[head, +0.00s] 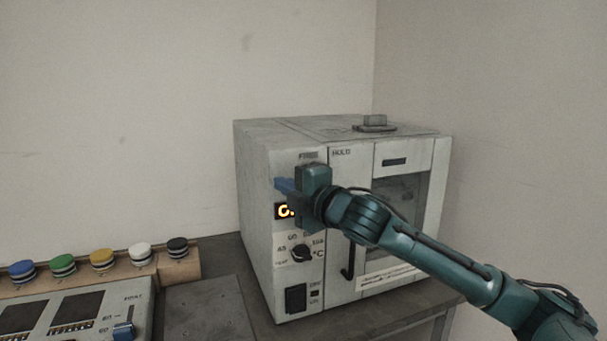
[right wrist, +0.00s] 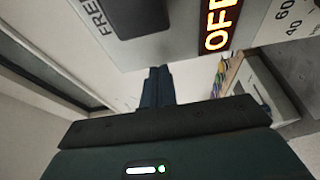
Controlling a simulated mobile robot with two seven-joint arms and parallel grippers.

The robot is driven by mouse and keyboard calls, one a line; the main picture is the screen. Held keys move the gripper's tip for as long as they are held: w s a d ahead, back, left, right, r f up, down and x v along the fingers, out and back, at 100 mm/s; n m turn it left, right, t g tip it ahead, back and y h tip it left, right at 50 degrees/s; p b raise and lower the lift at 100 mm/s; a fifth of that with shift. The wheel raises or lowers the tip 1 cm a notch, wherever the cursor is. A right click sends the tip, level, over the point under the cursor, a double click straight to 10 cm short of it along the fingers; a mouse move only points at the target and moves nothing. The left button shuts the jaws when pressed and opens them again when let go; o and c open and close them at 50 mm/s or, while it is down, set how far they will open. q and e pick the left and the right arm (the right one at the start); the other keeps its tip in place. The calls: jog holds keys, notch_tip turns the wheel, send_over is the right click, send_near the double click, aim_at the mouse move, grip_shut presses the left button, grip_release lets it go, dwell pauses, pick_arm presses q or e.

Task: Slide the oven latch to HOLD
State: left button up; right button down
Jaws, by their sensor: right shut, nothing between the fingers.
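The pale grey oven (head: 255,215) stands on a bench in the head view. The labels FREE (head: 308,156) and HOLD (head: 341,153) are printed near its top front edge. My right gripper (head: 281,185) is in front of the upper control panel, its blue fingers shut, empty and pointing left. The gripper body hides the latch area in the head view. In the right wrist view, a dark rounded block that looks like the latch (right wrist: 142,14) lies beside the FREE label, and the shut fingertips (right wrist: 158,70) are close to it. Whether they touch cannot be told. My left gripper is not in view.
The oven door has a window (head: 400,200) and a dark handle (head: 347,265). An orange display reads OFF (right wrist: 219,28), above a dial (head: 301,253) and a power switch (head: 296,298). A row of coloured knobs (head: 102,260) and a control box (head: 75,318) stand at the left.

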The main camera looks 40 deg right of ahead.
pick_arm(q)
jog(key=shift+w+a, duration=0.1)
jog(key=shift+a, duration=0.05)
pick_arm(e)
jog(key=d, duration=0.3)
jog(key=shift+s+d, duration=0.25)
jog(key=shift+d, duration=0.15)
